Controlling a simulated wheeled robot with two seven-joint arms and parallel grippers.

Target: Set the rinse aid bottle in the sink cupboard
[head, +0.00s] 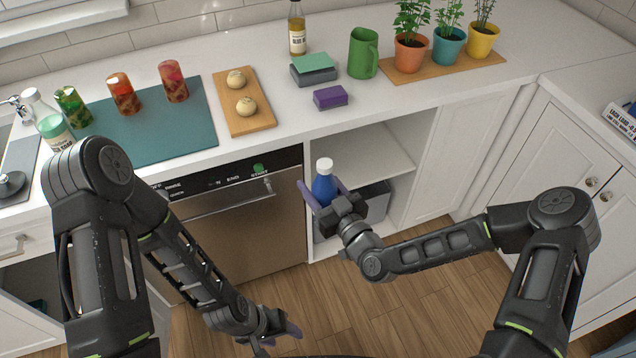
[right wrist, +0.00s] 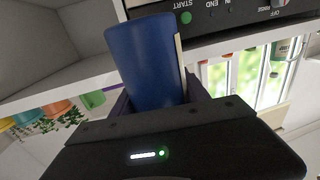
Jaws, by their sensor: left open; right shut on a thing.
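The rinse aid bottle (head: 324,189), blue with a white cap, is held upright in front of the open shelf unit beside the dishwasher. My right gripper (head: 322,198) is shut on it. The blue body of the bottle also shows in the right wrist view (right wrist: 146,62), between the fingers. My left gripper (head: 279,338) is open and empty, low over the wood floor. The sink cupboard (head: 32,278) is at the far left below a drawer; its dark opening shows, but my left arm hides much of it.
The dishwasher (head: 235,225) stands between the sink cupboard and the open shelf unit (head: 375,155), which holds a grey bin (head: 372,200). The counter above carries glasses on a teal mat (head: 170,140), a board, sponges, a green mug and potted plants.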

